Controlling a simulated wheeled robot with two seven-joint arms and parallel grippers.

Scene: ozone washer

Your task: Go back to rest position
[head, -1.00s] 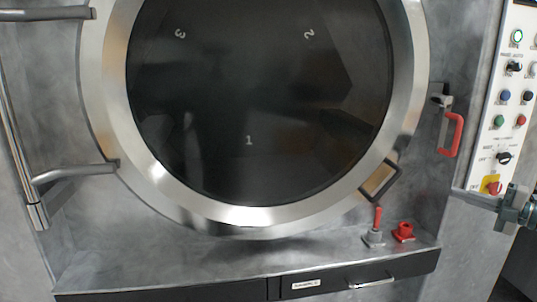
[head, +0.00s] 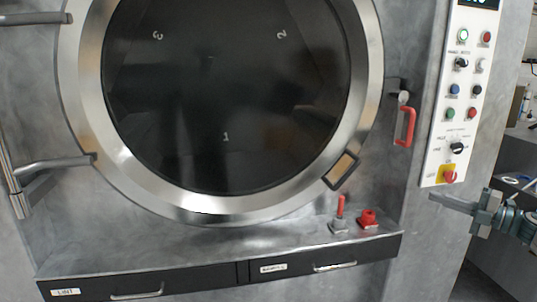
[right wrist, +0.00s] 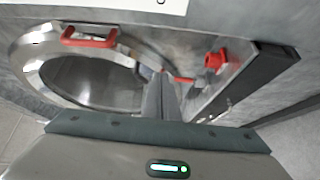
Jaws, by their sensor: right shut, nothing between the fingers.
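The washer's round door (head: 228,208) is shut, with a dark glass window and a steel ring. My right gripper (head: 436,201) is shut and empty in the head view, just below the lower edge of the control panel (head: 434,150). Its narrow fingers point left, toward the washer front. In the right wrist view, the shut fingers (right wrist: 160,95) show in the middle with nothing between them, the door ring (right wrist: 32,72) beyond them. My left gripper is not in view.
A red door handle (head: 406,127) is left of the panel. A red lever (head: 340,208) and a red knob (head: 368,218) stand on the ledge above two drawers (head: 210,278). At far right is a grey counter (head: 518,134) with small items.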

